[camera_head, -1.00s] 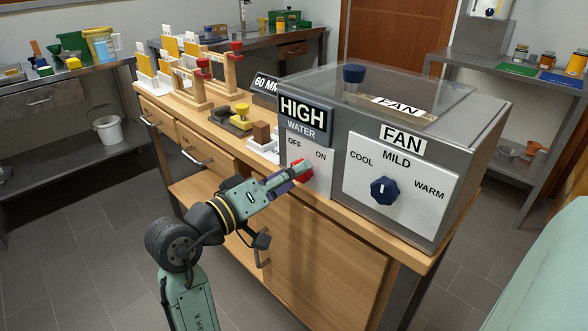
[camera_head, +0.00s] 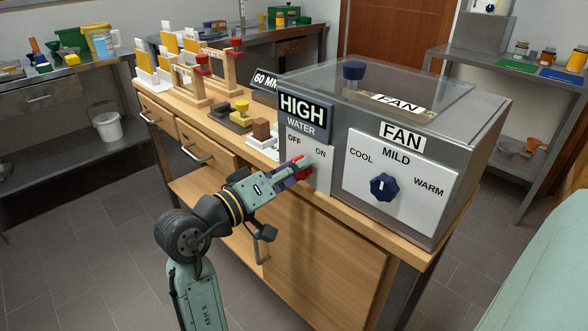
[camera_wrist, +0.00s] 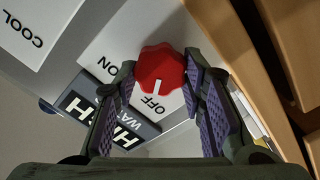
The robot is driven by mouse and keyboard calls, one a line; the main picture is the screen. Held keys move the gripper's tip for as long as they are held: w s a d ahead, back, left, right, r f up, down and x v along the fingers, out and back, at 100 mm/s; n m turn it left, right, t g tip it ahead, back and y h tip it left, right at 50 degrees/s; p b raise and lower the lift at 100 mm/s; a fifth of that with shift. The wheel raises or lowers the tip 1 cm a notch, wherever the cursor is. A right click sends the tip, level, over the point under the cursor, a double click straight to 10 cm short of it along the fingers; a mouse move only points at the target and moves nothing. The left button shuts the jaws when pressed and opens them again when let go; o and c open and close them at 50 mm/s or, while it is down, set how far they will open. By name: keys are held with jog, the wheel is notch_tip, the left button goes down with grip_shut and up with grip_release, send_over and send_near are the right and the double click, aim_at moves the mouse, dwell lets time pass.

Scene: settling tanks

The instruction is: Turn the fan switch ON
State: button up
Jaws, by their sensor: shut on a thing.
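A red knob (camera_head: 297,171) sits on a white plate (camera_head: 320,184) under a WATER label, with OFF and ON marked above it. In the wrist view the red knob (camera_wrist: 161,69) has its white pointer line toward OFF. My gripper (camera_head: 300,169) has its fingers on either side of this knob and is shut on it; the wrist view shows the fingers (camera_wrist: 163,78) too. The FAN label (camera_head: 402,136) stands over a different panel (camera_head: 427,203) marked COOL, MILD and WARM, with a dark blue knob (camera_head: 384,187). Its pointer is up, toward MILD.
The grey box (camera_head: 470,150) bearing both panels stands on a wooden bench (camera_head: 390,238). A HIGH sign (camera_head: 303,112) is just above the red knob. Wooden stands (camera_head: 215,75) and a yellow-topped object (camera_head: 242,107) are to the left. Open floor lies before the bench.

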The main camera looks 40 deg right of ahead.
jog(key=shift+c, duration=1.4)
jog(key=shift+b, duration=0.3)
jog(key=shift+s+m+b, duration=0.2)
jog(key=shift+m+b, duration=5.4)
jog(key=shift+m, duration=1.3)
jog(key=o, duration=1.1)
jog(key=shift+o, duration=0.2)
